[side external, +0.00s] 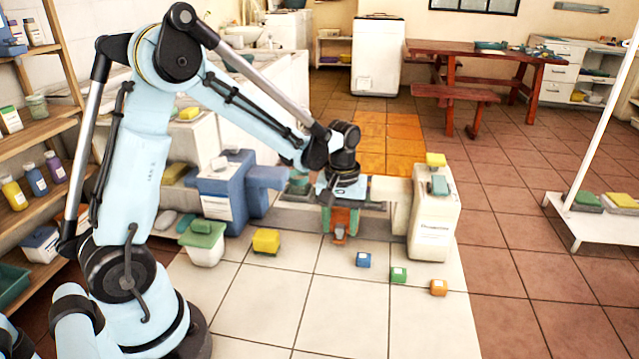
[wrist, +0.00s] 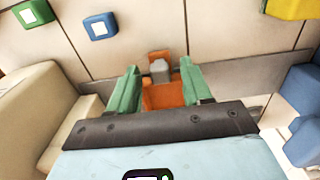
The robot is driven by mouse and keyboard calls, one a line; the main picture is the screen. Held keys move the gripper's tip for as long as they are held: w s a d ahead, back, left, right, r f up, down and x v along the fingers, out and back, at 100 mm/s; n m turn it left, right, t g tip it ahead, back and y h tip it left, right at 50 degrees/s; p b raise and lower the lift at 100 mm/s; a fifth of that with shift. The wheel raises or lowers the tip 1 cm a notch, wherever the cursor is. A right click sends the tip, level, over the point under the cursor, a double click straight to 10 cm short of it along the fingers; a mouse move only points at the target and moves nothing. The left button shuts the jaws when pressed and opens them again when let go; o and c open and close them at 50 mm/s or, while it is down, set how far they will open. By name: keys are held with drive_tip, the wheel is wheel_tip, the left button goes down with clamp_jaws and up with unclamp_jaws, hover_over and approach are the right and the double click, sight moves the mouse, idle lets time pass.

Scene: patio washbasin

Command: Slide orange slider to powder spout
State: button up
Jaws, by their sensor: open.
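The orange slider (side external: 340,234) sits at the grey rail (side external: 295,217) in the side external view, mostly hidden by my gripper (side external: 341,222). In the wrist view the orange slider (wrist: 162,97), with a grey block on it, shows between the two green fingers of my gripper (wrist: 160,70). The fingers are apart, one to each side of it; I cannot tell whether they touch it. A blue container (side external: 222,197) with an arm-like projection stands at the rail's left end, and a white labelled container (side external: 433,222) at its right. The labels are too small to tell which is the powder spout.
Blue (side external: 363,259), green (side external: 398,274) and orange (side external: 438,287) small blocks lie on the tiles in front of the rail. A yellow block (side external: 266,241) and a green-lidded white tub (side external: 203,243) stand at left. The front floor tiles are clear.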

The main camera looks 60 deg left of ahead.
wheel_tip(320, 180, up, 12)
idle(0.7)
wheel_tip(320, 180, down, 12)
drive_tip(key=m, duration=3.6)
